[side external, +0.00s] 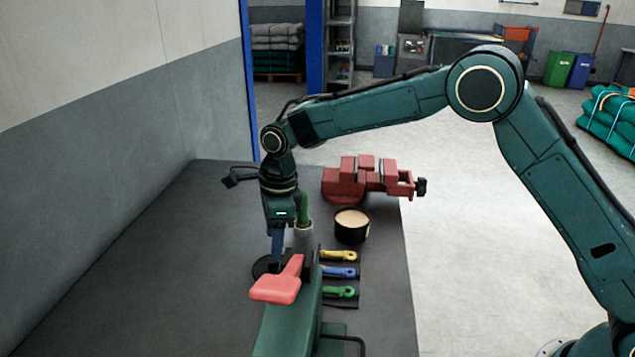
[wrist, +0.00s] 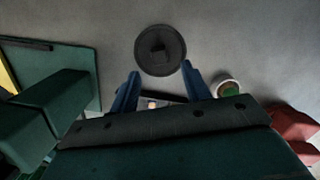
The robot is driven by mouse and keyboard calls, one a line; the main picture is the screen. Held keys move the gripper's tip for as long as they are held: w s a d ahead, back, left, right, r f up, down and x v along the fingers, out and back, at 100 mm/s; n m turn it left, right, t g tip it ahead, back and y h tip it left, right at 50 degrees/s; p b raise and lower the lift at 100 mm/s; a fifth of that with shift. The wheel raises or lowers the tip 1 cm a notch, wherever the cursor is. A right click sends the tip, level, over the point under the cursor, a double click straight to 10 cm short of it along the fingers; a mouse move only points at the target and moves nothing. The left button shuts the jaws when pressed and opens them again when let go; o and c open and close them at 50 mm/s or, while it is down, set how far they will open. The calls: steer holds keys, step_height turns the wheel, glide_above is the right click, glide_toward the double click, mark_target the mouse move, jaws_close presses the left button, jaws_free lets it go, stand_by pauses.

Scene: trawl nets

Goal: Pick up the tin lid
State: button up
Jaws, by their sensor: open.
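The tin lid is a dark round disc with a small square knob in its middle. In the wrist view the lid (wrist: 160,38) lies flat on the grey bench, just beyond and partly between the fingertips. In the side view the lid (side external: 262,268) is partly hidden behind a pink-red object and my fingers. My gripper (wrist: 160,70) points down with its two blue fingers apart and nothing between them. In the side view my gripper (side external: 277,255) is close above the lid; I cannot tell whether it touches.
A potted cactus (side external: 304,232) stands close right of my gripper. Beyond are a black tin (side external: 351,232) with a cream top and a red vise (side external: 345,183). Yellow, blue and green-handled tools (side external: 340,272) lie right. The bench's left is clear.

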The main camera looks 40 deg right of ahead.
steer(key=shift+f, duration=0.2)
steer(key=shift+w+a+f, duration=0.1)
steer(key=shift+a+f, duration=0.1)
steer(key=shift+f, duration=1.1)
steer(key=shift+a+f, duration=0.15)
steer(key=shift+f, duration=1.1)
jaws_close()
steer(key=shift+r, duration=0.2)
step_height(320, 180, up, 20)
steer(key=shift+f, duration=0.15)
